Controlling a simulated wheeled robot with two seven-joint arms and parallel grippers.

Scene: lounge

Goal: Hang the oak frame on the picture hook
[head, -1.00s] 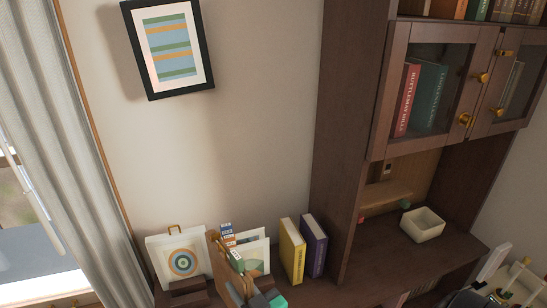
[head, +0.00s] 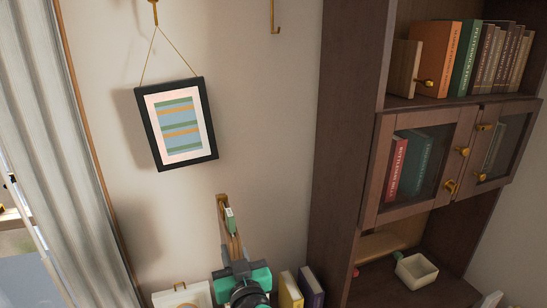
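The oak frame (head: 223,208) is seen nearly edge-on in the lower middle of the head view, as a narrow upright strip of light wood. Its picture face is turned out of sight. My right gripper (head: 231,228), dark with teal parts, is below and in front of it. It appears shut on the oak frame and holds it up over the cabinet top. The empty brass picture hook (head: 275,22) is on the wall, above and right of the oak frame and clearly apart from it. My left gripper is out of view.
A black frame (head: 144,130) hangs by a cord from another hook (head: 154,10) at left. A white frame (head: 183,296), a yellow book (head: 290,291) and a purple book (head: 311,288) stand below. A tall dark bookcase (head: 342,150) rises at right. The wall between is clear.

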